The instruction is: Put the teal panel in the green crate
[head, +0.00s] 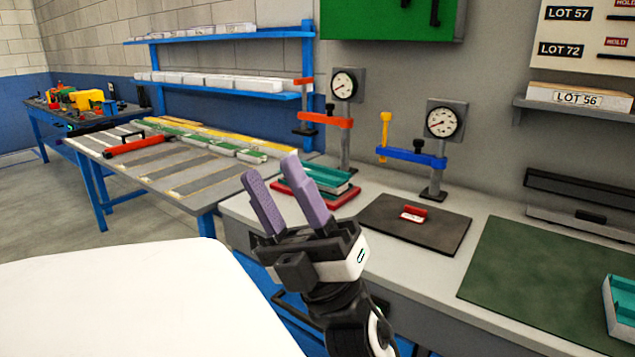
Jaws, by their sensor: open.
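A teal panel (332,174) lies flat on a red stand (340,200) at the left part of the workbench, beneath a red-armed gauge. It looks layered, and my gripper's fingers partly hide its left side. Another teal piece with pale edges (619,312) is cut off at the right picture edge, and I cannot tell what it is. My gripper (271,170) is open and empty, with its purple fingers apart and pointing up in the picture, in front of the red stand. I cannot make out a green crate on the bench.
A blue-armed gauge (412,156) stands behind a dark mat (376,227) with a small red-handled block (414,214). A dark green mat (535,284) lies to the right, mostly bare. A green cabinet (385,18) is on the wall. A long table (170,175) stands left.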

